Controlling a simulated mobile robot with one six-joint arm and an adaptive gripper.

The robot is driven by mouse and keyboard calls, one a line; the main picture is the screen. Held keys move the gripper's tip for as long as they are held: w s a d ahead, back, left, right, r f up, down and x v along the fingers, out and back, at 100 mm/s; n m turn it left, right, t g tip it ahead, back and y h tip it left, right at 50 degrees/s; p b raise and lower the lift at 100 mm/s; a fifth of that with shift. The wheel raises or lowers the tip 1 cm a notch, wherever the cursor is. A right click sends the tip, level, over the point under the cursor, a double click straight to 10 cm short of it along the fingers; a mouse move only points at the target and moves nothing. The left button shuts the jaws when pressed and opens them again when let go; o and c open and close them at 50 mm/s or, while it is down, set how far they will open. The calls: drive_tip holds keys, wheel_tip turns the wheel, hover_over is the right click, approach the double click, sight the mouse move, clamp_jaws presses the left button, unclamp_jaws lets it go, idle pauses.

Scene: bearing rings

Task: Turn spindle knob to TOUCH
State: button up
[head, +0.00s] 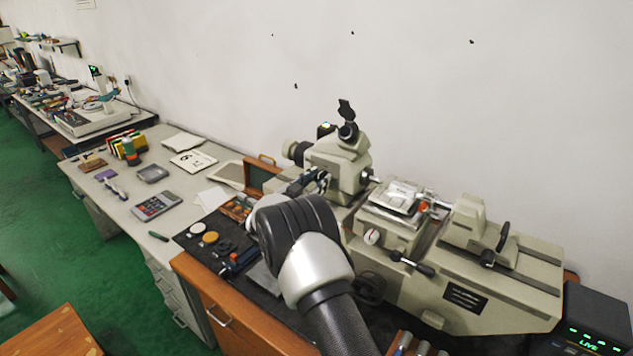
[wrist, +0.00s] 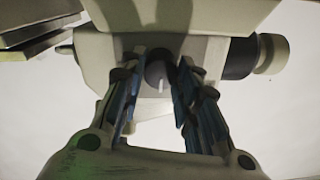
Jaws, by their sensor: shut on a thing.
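The spindle knob (wrist: 157,72) is a dark round knob with a white pointer line on the underside or front of the machine's pale grey head. In the wrist view its white line points towards the bottom of the picture. My gripper (wrist: 158,78) has its two blue-padded fingers on either side of the knob, shut on it. In the head view my gripper (head: 312,182) is at the measuring machine's left head (head: 338,160), and the knob is hidden there. No TOUCH lettering can be read in either view.
The machine's bed (head: 500,270) stretches right, with a small table, lever and tailstock. A black box (head: 592,322) with green LIVE lettering stands at the right. A dark mat (head: 205,258) with small parts lies left of my arm. A bench (head: 125,200) with tools stands further left.

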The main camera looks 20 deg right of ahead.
drive_tip(key=shift+b, duration=0.3)
drive_tip(key=m+b, duration=0.1)
drive_tip(key=b, duration=0.1)
drive_tip(key=m+b, duration=0.2)
drive_tip(key=shift+f+m+b, duration=0.3)
drive_tip(key=shift+b, duration=0.05)
drive_tip(key=m+b, duration=0.5)
drive_tip(key=b, duration=0.1)
drive_tip(key=shift+m+b, duration=0.3)
drive_tip(key=m+b, duration=0.4)
drive_tip(key=b, duration=0.1)
drive_tip(key=shift+f+m+h, duration=0.1)
drive_tip(key=shift+m+h, duration=0.2)
drive_tip(key=shift+m+b, duration=1.45)
drive_tip(key=shift+m, duration=0.75)
drive_tip(key=o, duration=1.1)
drive_tip(key=shift+c, duration=0.2)
